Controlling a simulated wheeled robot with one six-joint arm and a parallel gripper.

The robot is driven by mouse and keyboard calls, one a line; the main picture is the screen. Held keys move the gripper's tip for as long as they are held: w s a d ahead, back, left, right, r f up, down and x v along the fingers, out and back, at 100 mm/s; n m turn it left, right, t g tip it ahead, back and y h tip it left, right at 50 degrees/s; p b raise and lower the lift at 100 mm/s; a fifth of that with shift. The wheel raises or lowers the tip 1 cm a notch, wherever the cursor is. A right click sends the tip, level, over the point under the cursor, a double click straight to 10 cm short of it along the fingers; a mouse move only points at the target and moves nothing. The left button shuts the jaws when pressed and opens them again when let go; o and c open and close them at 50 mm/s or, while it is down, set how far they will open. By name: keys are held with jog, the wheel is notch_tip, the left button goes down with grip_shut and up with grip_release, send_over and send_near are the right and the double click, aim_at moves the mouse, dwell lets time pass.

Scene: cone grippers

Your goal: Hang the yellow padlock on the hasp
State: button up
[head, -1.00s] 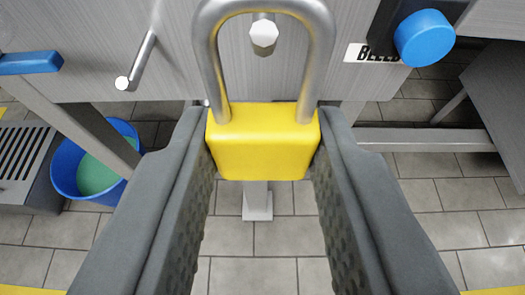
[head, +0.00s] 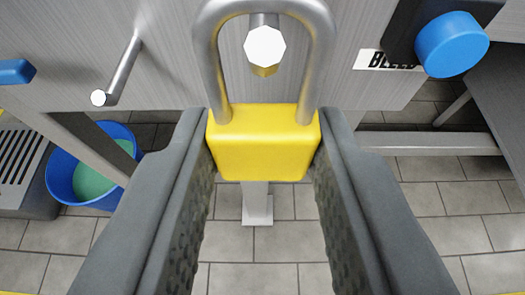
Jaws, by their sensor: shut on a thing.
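The yellow padlock (head: 263,150) is held upright between the two grey fingers of my gripper (head: 263,158), which is shut on its body. Its closed-looking steel shackle (head: 322,65) arches up above the body. A metal peg with a pale faceted end (head: 265,46) projects from the grey panel and shows inside the shackle's loop. It looks like the hasp, but I cannot tell for sure. I cannot tell from this view whether the shackle is around the peg or still in front of it.
A bent metal rod (head: 122,72) sticks out of the panel (head: 190,50) at left. A blue knob (head: 452,44) beside a partly hidden label (head: 385,60) is at right. A blue bucket (head: 62,180) stands on the tiled floor at lower left.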

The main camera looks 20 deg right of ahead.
jog(key=o, duration=1.1)
jog(key=shift+o, duration=0.2)
jog(key=shift+s, duration=0.1)
